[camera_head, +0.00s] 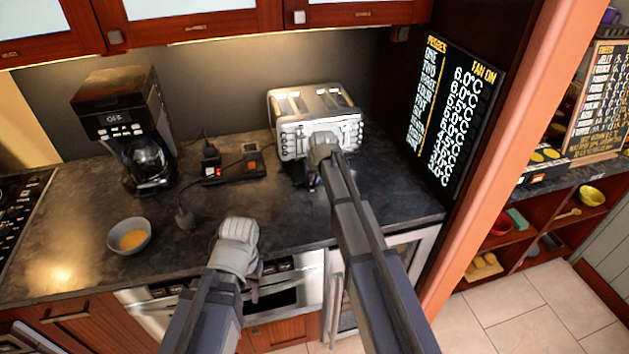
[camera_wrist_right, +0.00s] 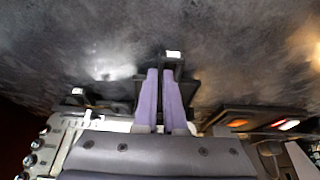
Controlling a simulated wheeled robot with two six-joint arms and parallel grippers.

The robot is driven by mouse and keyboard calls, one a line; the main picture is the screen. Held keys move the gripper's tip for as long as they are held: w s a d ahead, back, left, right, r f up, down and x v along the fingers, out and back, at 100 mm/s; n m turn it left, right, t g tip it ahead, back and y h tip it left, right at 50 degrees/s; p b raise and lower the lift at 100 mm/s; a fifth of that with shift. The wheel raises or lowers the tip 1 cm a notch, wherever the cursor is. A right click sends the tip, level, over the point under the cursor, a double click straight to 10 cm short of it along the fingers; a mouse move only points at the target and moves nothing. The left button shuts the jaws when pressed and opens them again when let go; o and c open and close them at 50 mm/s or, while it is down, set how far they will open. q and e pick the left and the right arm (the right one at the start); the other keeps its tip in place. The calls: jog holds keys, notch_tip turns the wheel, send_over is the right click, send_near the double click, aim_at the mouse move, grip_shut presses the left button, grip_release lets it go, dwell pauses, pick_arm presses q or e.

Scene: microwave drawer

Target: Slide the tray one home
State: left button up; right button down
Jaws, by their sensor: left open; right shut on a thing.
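A silver toaster (camera_head: 318,110) stands at the back of the dark counter. My right gripper (camera_head: 312,182) is at its lower front, and my arm hides part of that face. In the right wrist view my right gripper (camera_wrist_right: 161,95) has its purple fingers shut on a black tray handle (camera_wrist_right: 172,60) with a small white label, low over the counter. A second black tab (camera_wrist_right: 76,98) with a white label sticks out at the left. I cannot tell how far the held tray is out. My left gripper (camera_head: 255,290) is open and empty near the counter's front edge.
A power strip (camera_head: 232,170) with plugs lies left of the toaster. A coffee maker (camera_head: 130,130) and a bowl (camera_head: 130,236) stand further left. Counter right of the toaster is clear.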

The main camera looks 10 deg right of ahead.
aim_at(297, 173)
jog(key=shift+w+a, duration=0.1)
jog(key=shift+w, duration=1.85)
jog(key=shift+w, duration=0.1)
jog(key=shift+w, duration=1.6)
jog(key=shift+w, duration=0.2)
jog(key=shift+w+a, duration=0.1)
jog(key=shift+w, duration=0.55)
jog(key=c, duration=0.9)
grip_release()
jog(key=shift+s+a, duration=0.1)
jog(key=shift+s, duration=0.05)
jog(key=shift+s+a+r, duration=0.1)
jog(key=shift+s+a, duration=0.1)
jog(key=shift+s, duration=0.25)
jog(key=shift+s+a+r, duration=0.1)
jog(key=shift+s+a, duration=0.1)
jog(key=shift+s, duration=0.25)
